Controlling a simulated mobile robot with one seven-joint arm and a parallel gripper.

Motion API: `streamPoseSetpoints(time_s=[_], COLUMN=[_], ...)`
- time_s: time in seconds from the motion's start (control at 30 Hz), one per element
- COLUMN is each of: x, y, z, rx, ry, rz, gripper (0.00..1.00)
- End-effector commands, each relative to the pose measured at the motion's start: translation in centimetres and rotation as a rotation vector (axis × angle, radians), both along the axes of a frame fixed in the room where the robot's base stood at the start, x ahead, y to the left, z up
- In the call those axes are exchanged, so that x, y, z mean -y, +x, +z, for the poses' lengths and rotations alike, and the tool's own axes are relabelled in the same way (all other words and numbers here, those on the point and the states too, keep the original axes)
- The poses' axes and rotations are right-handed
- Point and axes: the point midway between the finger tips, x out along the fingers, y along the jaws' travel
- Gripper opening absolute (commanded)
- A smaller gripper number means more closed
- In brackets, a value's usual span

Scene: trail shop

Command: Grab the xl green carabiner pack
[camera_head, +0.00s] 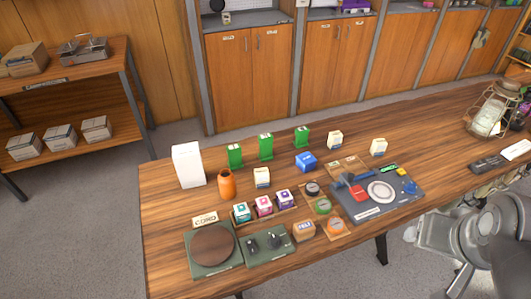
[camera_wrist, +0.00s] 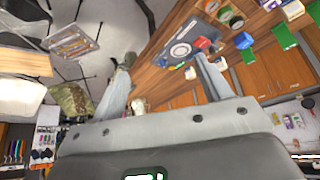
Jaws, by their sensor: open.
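Three upright green packs stand in a row toward the back of the wooden table: a left one (camera_head: 235,156), a middle one (camera_head: 265,147) and a right one (camera_head: 302,137). Their labels are too small to read, so I cannot tell which is the XL carabiner pack. Green packs also show at the upper right of the wrist view (camera_wrist: 283,38). My gripper (camera_wrist: 164,60) is open, with nothing between its fingers, well apart from the green packs. In the head view my arm is at the lower right, beside the table.
A white box (camera_head: 188,165) and an orange bottle (camera_head: 227,184) stand left of the packs. A blue box (camera_head: 306,162) and small cream boxes stand nearby. Small coloured boxes and a grey tray (camera_head: 405,205) fill the front. The table's right middle is mostly clear.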

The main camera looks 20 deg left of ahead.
Motion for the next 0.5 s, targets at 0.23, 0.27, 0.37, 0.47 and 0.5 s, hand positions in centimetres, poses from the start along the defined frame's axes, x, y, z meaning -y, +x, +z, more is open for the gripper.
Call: streamPoseSetpoints(time_s=[0.23, 0.27, 0.37, 0.47, 0.5], x=[-2.2, -3.1, -6.7, -10.8, -12.5], y=[2.6, 3.6, 7.4, 11.6, 13.2], z=[1.1, 1.6, 3.2, 5.0, 5.6], rx=[0.04, 0.054, 0.113, 0.172, 0.193], ry=[0.062, 0.085, 0.192, 0.32, 0.373], rz=[0.004, 0.004, -0.002, -0.019, -0.031], gripper=[0.71, 0.71, 0.71, 0.71, 0.71])
